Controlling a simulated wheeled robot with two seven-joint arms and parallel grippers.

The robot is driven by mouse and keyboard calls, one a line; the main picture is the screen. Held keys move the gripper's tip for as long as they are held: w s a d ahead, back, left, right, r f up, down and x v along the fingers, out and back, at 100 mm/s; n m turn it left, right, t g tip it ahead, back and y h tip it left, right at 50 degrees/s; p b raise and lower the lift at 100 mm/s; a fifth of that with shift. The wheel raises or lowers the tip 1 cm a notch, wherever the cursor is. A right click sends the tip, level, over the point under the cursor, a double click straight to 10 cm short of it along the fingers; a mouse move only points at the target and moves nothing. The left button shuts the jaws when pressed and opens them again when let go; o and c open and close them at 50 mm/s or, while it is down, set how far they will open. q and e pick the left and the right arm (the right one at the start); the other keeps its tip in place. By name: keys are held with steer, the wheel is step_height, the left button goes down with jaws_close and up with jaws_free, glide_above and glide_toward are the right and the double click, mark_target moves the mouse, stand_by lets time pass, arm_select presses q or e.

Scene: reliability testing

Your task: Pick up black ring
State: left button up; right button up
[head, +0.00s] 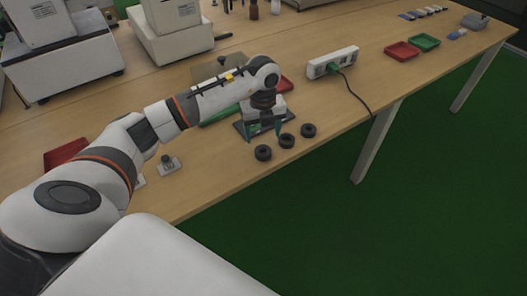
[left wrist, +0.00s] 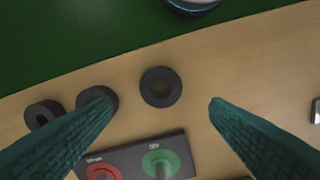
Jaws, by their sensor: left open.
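Three black rings lie in a slanting row on the wooden table near its front edge. In the head view they are a left ring (head: 263,153), a middle ring (head: 286,141) and a right ring (head: 308,130). My left gripper (head: 264,131) is open, pointing down just behind the row. In the left wrist view one ring (left wrist: 161,71) lies flat between and a little beyond the open green fingertips (left wrist: 158,106). A second ring (left wrist: 108,90) is partly covered by a finger, and a third (left wrist: 43,114) lies farther left. The gripper holds nothing. My right gripper is out of view.
A dark panel with a red button (left wrist: 103,172) and a green button (left wrist: 160,161) lies close to the rings. A white power strip (head: 333,62) with a black cable stands right of them. Red (head: 401,51) and green (head: 424,42) trays sit farther right.

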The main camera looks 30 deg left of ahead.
mark_target(263, 148)
arm_select(q)
step_height(263, 148, down, 6)
steer(key=shift+s+d+f+p, duration=0.15)
steer(key=shift+f+p, duration=0.1)
steer(key=shift+p, duration=0.2)
